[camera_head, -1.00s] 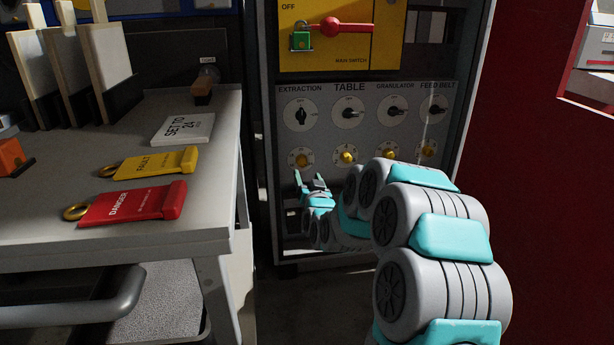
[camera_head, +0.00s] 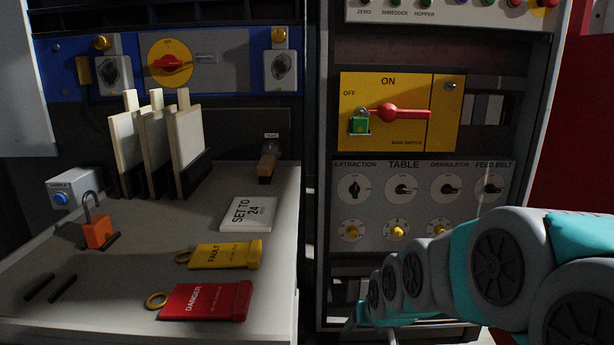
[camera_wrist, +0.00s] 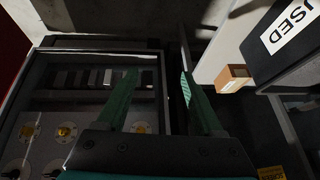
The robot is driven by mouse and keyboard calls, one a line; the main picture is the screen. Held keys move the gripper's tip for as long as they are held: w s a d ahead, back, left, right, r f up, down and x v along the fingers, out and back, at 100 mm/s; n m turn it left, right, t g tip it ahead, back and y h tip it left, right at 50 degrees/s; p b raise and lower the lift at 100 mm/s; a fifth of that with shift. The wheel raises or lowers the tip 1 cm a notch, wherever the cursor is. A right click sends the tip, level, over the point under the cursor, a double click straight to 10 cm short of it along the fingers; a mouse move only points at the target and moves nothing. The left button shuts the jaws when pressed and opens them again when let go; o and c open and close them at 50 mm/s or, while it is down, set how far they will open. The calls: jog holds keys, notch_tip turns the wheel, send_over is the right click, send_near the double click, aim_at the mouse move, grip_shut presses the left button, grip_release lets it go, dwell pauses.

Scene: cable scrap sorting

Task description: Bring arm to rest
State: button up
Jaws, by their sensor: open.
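My gripper (camera_wrist: 157,88) shows in the wrist view with its two green fingers apart and nothing between them. In the head view my arm stretches from the lower right towards the foot of the control cabinet (camera_head: 345,190). Its far end is low in front of the cabinet, below the knob panel (camera_head: 375,190), and the fingers are hard to make out there.
The bench (camera_head: 110,270) at left holds a red DANGER tag (camera_head: 205,301), yellow FAULT tag (camera_head: 225,255), SET TO 24 plate (camera_head: 248,214) and orange padlock (camera_head: 98,232). A green padlock (camera_head: 359,123) hangs at the main switch (camera_head: 395,113). A dark box (camera_wrist: 292,50) is right in the wrist view.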

jog(key=s+d+r+g+p, duration=0.1)
jog(key=s+g, duration=0.1)
jog(key=s, duration=0.8)
jog(key=s+d+r+g+p, duration=0.1)
jog(key=s+r+g, duration=0.1)
jog(key=s, duration=0.8)
jog(key=s+d+r+g+h+p, duration=0.1)
jog(key=s+r+g, duration=0.1)
jog(key=s, duration=0.8)
jog(key=shift+r+g+p, duration=0.15)
jog(key=shift+g+p, duration=0.2)
jog(key=shift+g, duration=0.45)
jog(key=shift+c, duration=0.4)
